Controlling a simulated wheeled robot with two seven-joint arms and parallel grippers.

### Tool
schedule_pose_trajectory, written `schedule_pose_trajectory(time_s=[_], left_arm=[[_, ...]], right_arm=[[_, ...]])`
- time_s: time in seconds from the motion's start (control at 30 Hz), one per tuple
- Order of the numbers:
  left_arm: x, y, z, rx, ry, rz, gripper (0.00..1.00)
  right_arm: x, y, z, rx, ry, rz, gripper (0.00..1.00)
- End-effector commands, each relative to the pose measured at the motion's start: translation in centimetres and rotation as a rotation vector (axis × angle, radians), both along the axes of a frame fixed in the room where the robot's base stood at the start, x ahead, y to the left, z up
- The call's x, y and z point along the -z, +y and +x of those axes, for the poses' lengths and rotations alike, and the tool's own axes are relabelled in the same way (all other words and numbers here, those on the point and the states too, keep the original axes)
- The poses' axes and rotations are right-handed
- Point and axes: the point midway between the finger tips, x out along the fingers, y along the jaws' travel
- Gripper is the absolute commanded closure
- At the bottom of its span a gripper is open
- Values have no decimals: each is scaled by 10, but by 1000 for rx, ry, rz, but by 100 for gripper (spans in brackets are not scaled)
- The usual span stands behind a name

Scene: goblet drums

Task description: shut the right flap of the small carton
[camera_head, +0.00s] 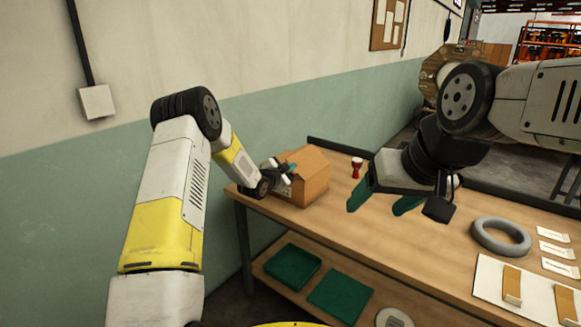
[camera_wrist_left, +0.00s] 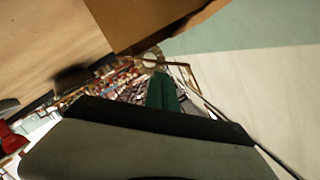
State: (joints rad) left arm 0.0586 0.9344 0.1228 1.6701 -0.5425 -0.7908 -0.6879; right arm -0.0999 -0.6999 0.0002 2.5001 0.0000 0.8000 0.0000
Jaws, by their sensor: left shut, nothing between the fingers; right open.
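The small brown carton (camera_head: 314,183) stands on the far left end of the wooden table. Its top looks sloped or raised, and my left gripper partly covers its left side, so I cannot tell how each flap stands. My left gripper (camera_head: 291,169) is shut and empty, right at the carton's upper left side; I cannot tell whether it touches. In the left wrist view its green fingertips (camera_wrist_left: 162,92) lie just below a brown cardboard part of the carton (camera_wrist_left: 140,22). My right gripper (camera_head: 382,203) is open and empty, above the table to the right of the carton.
A small red goblet drum (camera_head: 357,167) stands behind the carton to the right. A grey ring (camera_head: 500,237) and a white board with tan pieces (camera_head: 535,297) lie on the right. Green trays (camera_head: 340,296) sit on the lower shelf.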

Motion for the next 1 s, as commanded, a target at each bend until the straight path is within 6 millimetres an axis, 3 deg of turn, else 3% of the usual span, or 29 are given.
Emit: schedule_pose_trajectory(time_s=[0.5, 1.0], left_arm=[[27, 20, 14, -3, 276, -381, 100], [43, 25, 18, 0, 278, -383, 100]], right_arm=[[0, 0, 0, 0, 0, 0, 29], [0, 0, 0, 0, 0, 0, 29]])
